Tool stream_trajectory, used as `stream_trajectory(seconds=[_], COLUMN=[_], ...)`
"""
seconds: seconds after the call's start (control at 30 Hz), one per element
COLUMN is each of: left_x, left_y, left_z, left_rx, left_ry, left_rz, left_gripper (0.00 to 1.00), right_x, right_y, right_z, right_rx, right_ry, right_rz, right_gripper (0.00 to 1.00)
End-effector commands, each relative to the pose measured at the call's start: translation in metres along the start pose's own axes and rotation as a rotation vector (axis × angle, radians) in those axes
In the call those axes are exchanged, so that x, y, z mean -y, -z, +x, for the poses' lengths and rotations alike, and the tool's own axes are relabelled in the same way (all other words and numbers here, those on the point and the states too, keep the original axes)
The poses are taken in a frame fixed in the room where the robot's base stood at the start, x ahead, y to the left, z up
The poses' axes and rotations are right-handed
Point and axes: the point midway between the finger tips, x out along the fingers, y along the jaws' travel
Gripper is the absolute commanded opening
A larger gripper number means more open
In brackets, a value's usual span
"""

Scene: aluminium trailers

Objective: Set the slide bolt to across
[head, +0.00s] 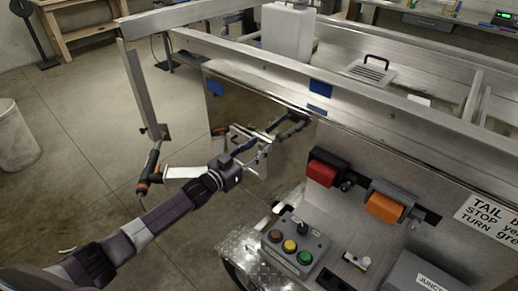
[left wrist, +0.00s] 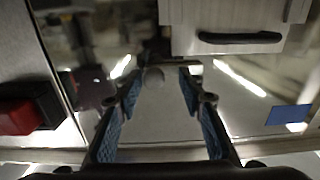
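My left gripper (head: 260,149) reaches from the left to the polished metal panel (head: 225,102) of the trailer. Its two blue-padded fingers are apart in the left wrist view (left wrist: 160,90), with nothing clamped between them. A small round grey knob (left wrist: 154,76), which looks like the knob of the slide bolt, shows between the fingertips. I cannot tell whether the fingers touch it. The bolt's rod and its setting are not clear. In the head view the bolt is mostly hidden by the gripper and by reflections. My right gripper is not in view.
A plate with a black handle (left wrist: 240,38) is close to the fingers. Red (head: 322,173) and orange (head: 384,207) lamps and a button box (head: 295,244) are to the right.

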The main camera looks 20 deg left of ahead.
Motion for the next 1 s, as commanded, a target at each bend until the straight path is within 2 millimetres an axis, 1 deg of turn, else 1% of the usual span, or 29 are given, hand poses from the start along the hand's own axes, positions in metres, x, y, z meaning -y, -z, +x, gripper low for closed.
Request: stream_trajectory(seconds=[0.17,0.23,0.37,0.47,0.8,1.0], left_x=[-0.002,-0.002,-0.002,-0.001,-0.001,0.000], left_y=[-0.001,-0.001,-0.002,-0.003,-0.003,-0.002], left_z=[0.000,0.000,-0.007,-0.020,-0.084,-0.109], left_rx=[0.000,0.000,0.002,0.003,0.003,0.003], left_ry=[-0.002,-0.003,-0.003,-0.002,-0.002,-0.001], left_rz=[-0.001,-0.001,-0.001,-0.001,-0.002,0.000], left_gripper=[0.37,0.37,0.37,0.37,0.37,0.37], right_x=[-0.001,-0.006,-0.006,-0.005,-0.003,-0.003], right_y=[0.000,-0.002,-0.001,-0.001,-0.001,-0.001], right_z=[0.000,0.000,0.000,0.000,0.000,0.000], right_rx=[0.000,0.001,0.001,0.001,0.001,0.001], right_ry=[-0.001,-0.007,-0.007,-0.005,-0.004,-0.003], right_rz=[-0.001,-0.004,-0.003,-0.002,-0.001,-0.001], right_gripper=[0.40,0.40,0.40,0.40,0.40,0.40])
